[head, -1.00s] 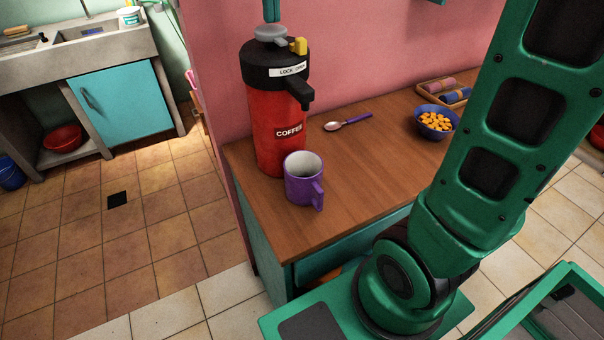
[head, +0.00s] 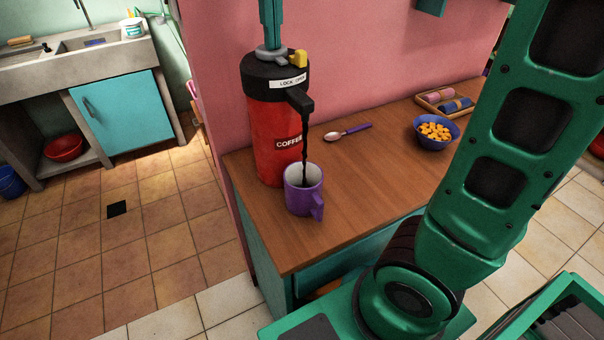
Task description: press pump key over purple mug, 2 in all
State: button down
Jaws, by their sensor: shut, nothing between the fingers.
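The red coffee pump pot (head: 268,140) stands on the left part of the wooden counter, with a black top, a spout and a label reading "LOCK OPEN". The purple mug (head: 300,205) stands upright under the spout, its handle toward the lower right. A dark stream of coffee runs from the spout into the mug. My gripper (head: 271,46) is shut and empty, pointing down onto the grey pump key (head: 268,54) on the pot's top and seemingly touching it. A yellow tab (head: 299,58) sits beside the key.
A spoon (head: 347,132) lies right of the pot. A blue bowl of orange pieces (head: 435,133) and a wooden tray with rolled cloths (head: 445,102) stand farther right. The pink wall (head: 340,50) rises close behind the pot. The counter's front middle is clear.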

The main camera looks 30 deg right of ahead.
dwell(0.3)
jog(key=shift+d+r, duration=0.1)
jog(key=shift+r, duration=1.15)
jog(key=shift+r, duration=0.1)
notch_tip(320, 180, up, 6)
dwell(0.9)
dwell(0.3)
